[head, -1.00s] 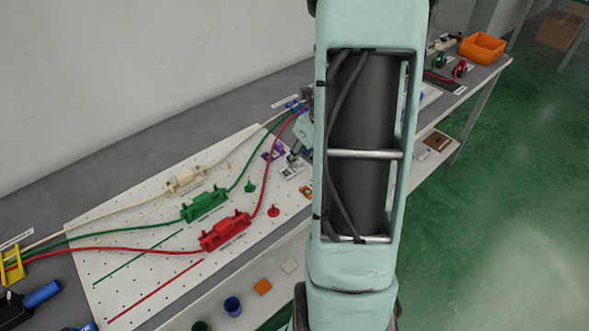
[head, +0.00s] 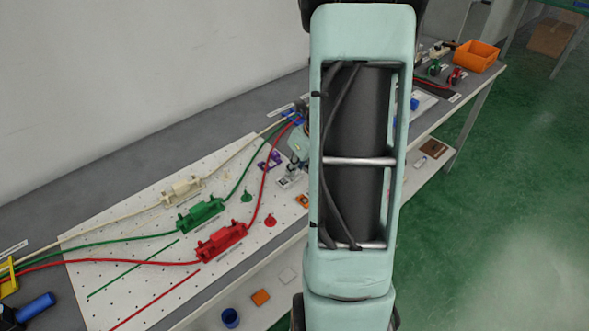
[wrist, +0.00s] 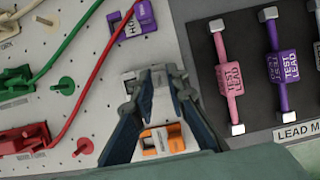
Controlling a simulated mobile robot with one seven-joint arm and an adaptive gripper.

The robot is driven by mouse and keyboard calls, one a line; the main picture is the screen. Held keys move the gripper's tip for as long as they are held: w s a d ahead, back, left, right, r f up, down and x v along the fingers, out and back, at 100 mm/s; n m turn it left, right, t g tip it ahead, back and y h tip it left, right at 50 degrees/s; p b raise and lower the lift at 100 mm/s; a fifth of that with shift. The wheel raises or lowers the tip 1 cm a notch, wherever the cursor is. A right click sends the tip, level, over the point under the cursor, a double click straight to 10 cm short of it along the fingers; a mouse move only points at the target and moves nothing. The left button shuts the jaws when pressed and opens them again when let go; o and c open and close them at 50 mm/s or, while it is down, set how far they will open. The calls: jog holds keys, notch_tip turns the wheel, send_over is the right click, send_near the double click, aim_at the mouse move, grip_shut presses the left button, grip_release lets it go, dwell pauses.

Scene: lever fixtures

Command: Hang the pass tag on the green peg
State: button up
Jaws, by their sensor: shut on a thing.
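My gripper (wrist: 155,84) is shut on a small whitish tag (wrist: 153,74), which I take to be the pass tag; its lettering is not readable. In the head view, this tag (head: 286,181) shows low over or on the white pegboard, below my gripper (head: 292,168). I cannot tell whether it touches the board. The green peg (head: 247,196) stands on the pegboard left of the gripper, beside the green connector. It also shows in the wrist view (wrist: 65,86), left of the fingers and apart from them, with nothing hanging on it.
A red peg (wrist: 84,147) stands near the green one. Red and green cables cross the board. A dark panel (wrist: 256,107) with pink and purple leads is at right.

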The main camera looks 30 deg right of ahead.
jog(key=shift+r+p, duration=0.75)
jog(key=shift+r, duration=0.1)
jog(key=s+a+r+p, duration=0.8)
jog(key=s+a+r, duration=0.1)
jog(key=s+r, duration=0.2)
jog(key=w+a+f+b, duration=0.2)
jog(key=w+f, duration=0.3)
jog(key=w, duration=0.7)
jog(key=shift+f+b, duration=1.25)
jog(key=shift+f, duration=0.4)
jog(key=shift+f, duration=0.2)
jog(key=shift+f+b, duration=0.4)
jog(key=shift+b, duration=0.05)
